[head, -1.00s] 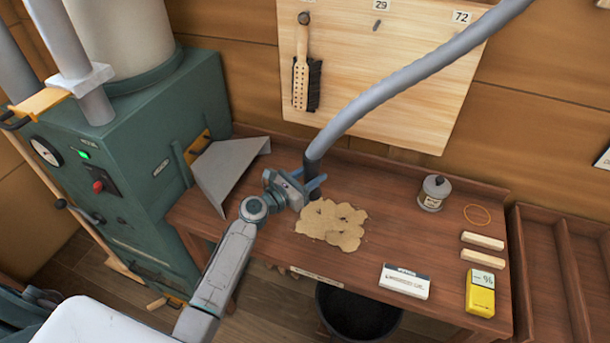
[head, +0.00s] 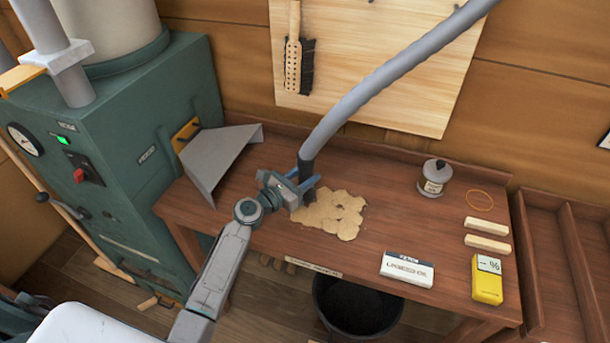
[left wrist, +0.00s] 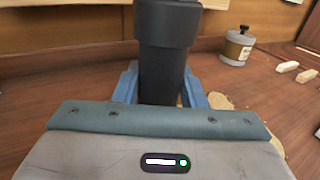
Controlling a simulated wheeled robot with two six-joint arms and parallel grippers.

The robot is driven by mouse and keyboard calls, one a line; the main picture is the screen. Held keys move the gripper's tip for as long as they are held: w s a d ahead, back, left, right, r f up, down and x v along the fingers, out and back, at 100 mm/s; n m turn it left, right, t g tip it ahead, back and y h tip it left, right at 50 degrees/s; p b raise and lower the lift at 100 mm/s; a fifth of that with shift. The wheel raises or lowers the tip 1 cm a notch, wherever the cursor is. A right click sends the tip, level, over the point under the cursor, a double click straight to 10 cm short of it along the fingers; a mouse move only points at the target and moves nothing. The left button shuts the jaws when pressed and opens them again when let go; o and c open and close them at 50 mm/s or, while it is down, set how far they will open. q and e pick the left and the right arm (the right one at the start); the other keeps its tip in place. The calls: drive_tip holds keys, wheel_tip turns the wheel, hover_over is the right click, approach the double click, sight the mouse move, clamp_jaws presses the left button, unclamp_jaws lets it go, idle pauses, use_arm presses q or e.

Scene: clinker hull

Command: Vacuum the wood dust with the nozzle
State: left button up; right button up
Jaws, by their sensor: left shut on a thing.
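The wood dust (head: 338,214) lies as a flat tan patch on the brown workbench (head: 380,260). The dark nozzle (head: 306,168) hangs at the end of a thick grey hose (head: 375,88) that comes down from the upper right. My left gripper (head: 303,186) is shut on the nozzle, at the left back edge of the dust. In the left wrist view the black nozzle (left wrist: 164,60) stands upright between the blue fingers, with some dust (left wrist: 222,101) behind and to the right. The nozzle's mouth is hidden in the left wrist view. My right gripper is not in view.
A grey metal hood (head: 215,155) and a green machine (head: 130,150) stand left. A black bucket (head: 358,305) is below.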

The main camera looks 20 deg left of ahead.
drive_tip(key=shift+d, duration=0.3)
use_arm(q)
drive_tip(key=shift+d, duration=0.1)
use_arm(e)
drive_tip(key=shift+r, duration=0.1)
